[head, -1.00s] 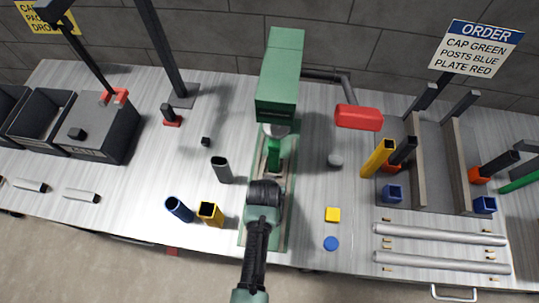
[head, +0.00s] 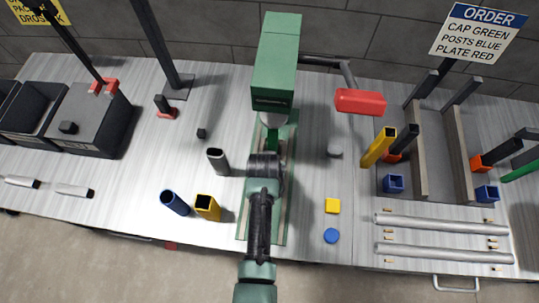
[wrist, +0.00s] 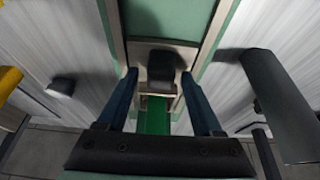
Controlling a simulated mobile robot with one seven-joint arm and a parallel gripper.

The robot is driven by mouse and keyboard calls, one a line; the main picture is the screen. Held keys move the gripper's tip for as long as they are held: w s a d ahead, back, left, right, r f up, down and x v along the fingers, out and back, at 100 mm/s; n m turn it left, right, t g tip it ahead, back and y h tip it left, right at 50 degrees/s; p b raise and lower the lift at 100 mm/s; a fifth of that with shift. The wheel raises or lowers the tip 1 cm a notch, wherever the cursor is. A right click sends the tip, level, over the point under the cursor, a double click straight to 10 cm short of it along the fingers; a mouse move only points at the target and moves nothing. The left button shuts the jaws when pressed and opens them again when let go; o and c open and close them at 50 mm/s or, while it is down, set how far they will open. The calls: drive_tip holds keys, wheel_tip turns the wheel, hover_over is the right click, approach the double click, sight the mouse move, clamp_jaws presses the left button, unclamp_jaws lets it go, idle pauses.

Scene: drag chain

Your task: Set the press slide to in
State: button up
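The green press (head: 277,65) stands at the middle of the table, over a long green base with pale rails (head: 288,205). My arm reaches over this base and hides most of the slide in the head view. In the wrist view the slide shows as a grey plate (wrist: 140,53) with an upright black knob (wrist: 161,68) between the rails. My gripper (wrist: 159,76) is open, its two blue fingers on either side of the knob, with a visible gap on each side. I see no contact. A green part (wrist: 154,118) shows below the plate.
A red lever handle (head: 360,102) juts out right of the press.

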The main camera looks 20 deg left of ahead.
drive_tip(key=shift+s+r, duration=0.15)
drive_tip(key=shift+r, duration=0.05)
drive_tip(key=v, duration=1.2)
drive_tip(key=shift+r, duration=0.3)
drive_tip(key=shift+d, duration=0.15)
drive_tip(key=shift+s, duration=0.1)
